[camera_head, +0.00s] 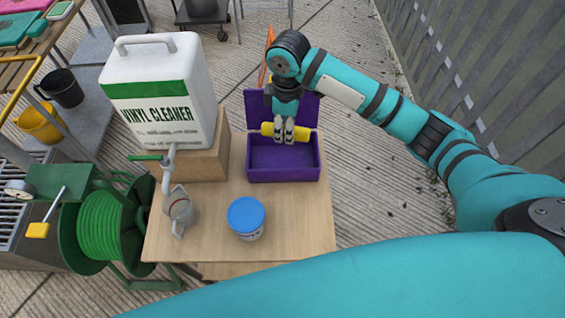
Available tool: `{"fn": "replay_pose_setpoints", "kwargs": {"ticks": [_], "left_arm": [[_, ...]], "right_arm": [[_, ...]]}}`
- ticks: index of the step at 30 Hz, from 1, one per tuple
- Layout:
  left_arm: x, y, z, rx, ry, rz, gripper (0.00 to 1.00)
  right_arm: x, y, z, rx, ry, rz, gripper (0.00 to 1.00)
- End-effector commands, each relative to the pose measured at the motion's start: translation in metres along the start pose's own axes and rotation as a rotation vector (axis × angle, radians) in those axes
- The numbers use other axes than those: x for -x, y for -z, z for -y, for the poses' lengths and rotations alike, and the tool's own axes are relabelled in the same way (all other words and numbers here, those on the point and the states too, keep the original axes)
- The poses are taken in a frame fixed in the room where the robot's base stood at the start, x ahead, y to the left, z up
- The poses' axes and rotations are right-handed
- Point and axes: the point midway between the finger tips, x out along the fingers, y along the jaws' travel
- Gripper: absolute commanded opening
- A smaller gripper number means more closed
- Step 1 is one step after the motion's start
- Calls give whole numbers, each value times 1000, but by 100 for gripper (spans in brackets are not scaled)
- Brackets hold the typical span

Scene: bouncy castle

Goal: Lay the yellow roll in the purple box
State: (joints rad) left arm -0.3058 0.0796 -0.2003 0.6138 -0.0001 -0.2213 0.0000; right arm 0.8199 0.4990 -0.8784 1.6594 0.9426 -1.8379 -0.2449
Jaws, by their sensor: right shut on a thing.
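The purple box (283,173) stands on the wooden table with its lid raised at the back. The yellow roll (301,133) lies crosswise over the back part of the box's opening, near the lid. My right gripper (285,138) points down from above and is shut on the middle of the roll. Whether the roll touches the box cannot be told. The inside of the box that shows looks empty. My left gripper is not in view.
A large white vinyl cleaner jug (160,90) stands on a wooden block (203,165) left of the box. The table's right front is bare.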

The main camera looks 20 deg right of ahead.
Motion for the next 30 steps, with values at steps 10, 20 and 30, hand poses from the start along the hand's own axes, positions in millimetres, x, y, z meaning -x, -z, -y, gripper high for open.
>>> {"fn": "replay_pose_setpoints", "kwargs": {"ticks": [10, 20, 30], "left_arm": [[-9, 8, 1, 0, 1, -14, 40], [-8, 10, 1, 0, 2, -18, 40], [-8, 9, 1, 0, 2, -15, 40]], "right_arm": [[-44, 8, -8, 203, 11, 13, 2], [-92, 8, -9, 206, 8, 11, 2], [-130, 7, -10, 204, 7, 12, 2]]}}
